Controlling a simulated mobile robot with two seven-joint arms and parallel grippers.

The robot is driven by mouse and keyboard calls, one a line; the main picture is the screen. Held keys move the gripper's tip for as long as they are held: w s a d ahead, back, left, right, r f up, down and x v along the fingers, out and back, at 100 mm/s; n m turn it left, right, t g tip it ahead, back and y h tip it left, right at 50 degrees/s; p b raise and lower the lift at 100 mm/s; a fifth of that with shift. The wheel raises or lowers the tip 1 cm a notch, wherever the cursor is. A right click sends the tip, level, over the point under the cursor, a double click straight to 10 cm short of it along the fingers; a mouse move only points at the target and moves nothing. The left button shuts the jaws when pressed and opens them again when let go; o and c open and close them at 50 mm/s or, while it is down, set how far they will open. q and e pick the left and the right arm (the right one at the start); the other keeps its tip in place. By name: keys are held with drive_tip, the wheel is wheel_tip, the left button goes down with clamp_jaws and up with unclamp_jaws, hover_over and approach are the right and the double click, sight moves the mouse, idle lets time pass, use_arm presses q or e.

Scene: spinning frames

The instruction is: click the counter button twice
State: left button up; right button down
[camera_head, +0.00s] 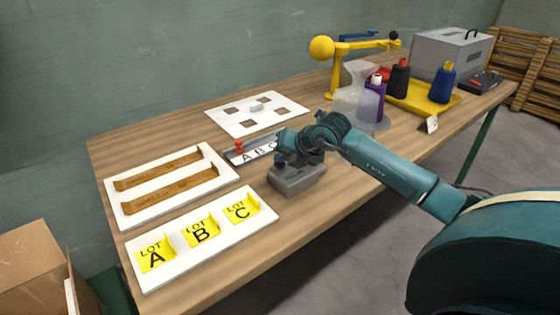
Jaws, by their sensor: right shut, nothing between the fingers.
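The counter looks to be the grey box (296,177) near the table's front edge, right of the lot board. My right gripper (284,160) is over the box, and its fingertips point down toward the box's top. The gripper is shut with nothing in it. The wrist covers much of the top, so the button is hidden, and I cannot tell whether the fingers touch it. My left gripper is not in view.
On the wooden table (300,222), a board with LOT A, B and C (163,268) and a white tray with wooden rails (133,211) lie left. A red-knobbed A B C strip (236,158) lies behind the box. Bottles on a yellow tray (418,105) stand right.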

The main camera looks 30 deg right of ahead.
sight(283, 165)
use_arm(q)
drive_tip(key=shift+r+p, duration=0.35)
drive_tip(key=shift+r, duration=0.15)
use_arm(e)
drive_tip(key=shift+r, duration=0.8)
drive_tip(key=shift+r+p, duration=1.6)
drive_tip(key=shift+r, duration=1)
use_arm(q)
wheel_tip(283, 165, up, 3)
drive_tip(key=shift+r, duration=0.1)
